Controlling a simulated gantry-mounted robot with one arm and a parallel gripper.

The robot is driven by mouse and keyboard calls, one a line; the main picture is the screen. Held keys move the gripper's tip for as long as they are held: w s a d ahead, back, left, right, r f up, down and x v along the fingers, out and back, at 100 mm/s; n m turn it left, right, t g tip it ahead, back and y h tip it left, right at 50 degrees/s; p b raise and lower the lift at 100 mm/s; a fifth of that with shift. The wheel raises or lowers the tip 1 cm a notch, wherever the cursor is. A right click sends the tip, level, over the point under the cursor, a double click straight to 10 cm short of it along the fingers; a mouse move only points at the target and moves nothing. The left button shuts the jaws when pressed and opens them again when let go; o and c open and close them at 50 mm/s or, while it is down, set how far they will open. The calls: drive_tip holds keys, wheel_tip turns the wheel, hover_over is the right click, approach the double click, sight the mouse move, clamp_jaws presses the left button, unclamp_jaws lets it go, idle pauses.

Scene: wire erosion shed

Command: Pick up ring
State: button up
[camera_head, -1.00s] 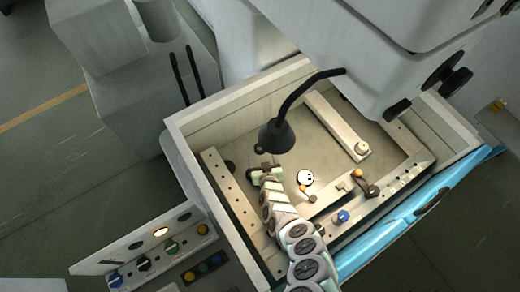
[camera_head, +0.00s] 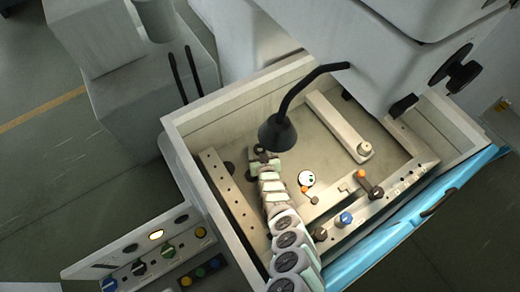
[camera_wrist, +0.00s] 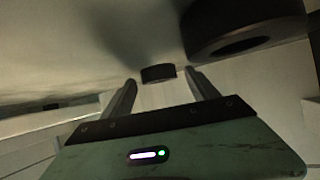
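A small dark round piece, which looks like the ring (camera_wrist: 158,73), sits just beyond and between my fingertips in the wrist view. I see its side, and its hole is hidden. A small dark shape, likely the same ring (camera_head: 260,149), shows at the tip of my arm in the head view, left of the black lamp. My gripper (camera_wrist: 160,78) is open, with one finger on each side of the ring's line and a gap around it. In the head view my gripper (camera_head: 262,157) is low in the tank, partly hard to make out.
The black lamp head (camera_head: 277,134) hangs close to the right of my gripper. A large dark hollow round part (camera_wrist: 240,30), probably the lamp's, fills the wrist view's upper right. A rail with holes (camera_head: 230,195) lies left. A white round dial (camera_head: 306,178) lies right.

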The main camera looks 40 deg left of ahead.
clamp_jaws()
idle(0.6)
drive_tip(key=shift+r, duration=0.1)
